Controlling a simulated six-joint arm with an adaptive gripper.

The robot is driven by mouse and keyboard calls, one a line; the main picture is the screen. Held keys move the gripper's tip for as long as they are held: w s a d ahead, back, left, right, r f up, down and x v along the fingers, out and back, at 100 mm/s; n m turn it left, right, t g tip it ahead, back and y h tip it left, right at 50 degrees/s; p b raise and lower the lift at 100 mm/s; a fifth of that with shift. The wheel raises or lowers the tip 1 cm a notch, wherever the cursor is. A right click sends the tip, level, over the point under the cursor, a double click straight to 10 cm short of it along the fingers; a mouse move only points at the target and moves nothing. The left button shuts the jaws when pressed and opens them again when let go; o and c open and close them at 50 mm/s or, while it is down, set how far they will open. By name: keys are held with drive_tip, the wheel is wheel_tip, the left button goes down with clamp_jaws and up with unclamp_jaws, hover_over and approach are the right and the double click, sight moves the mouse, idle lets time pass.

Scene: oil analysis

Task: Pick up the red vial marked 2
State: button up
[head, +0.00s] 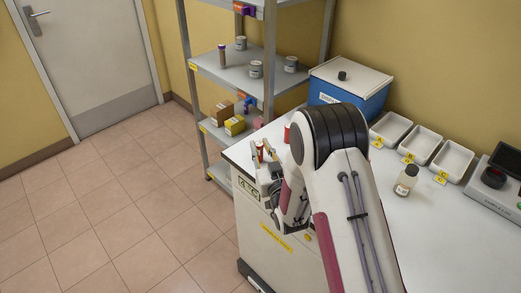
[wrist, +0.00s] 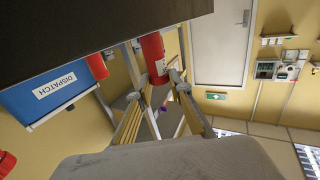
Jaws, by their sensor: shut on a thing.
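In the wrist view, which is tipped over, my gripper (wrist: 162,84) has its fingers on both sides of a red vial (wrist: 154,57). It is shut on this vial, whose base end is close to the dark worktop edge. I cannot tell whether it touches the worktop. In the head view my gripper (head: 264,150) is at the left end of the white bench, with the red vial (head: 260,151) partly hidden between its fingers. No number can be read on it. Another red vial (head: 287,133) stands just behind, partly hidden by my arm; a red vial also shows in the wrist view (wrist: 97,66).
A blue dispatch box (head: 345,98) with a black cap on its lid stands at the bench's back. White trays (head: 390,127), a bottle (head: 405,180) and an instrument (head: 490,189) lie to the right. A metal shelf (head: 226,75) stands behind left. The floor at left is clear.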

wheel_tip(320, 180, up, 10)
drive_tip(key=shift+f, duration=0.25)
idle(0.5)
idle(0.6)
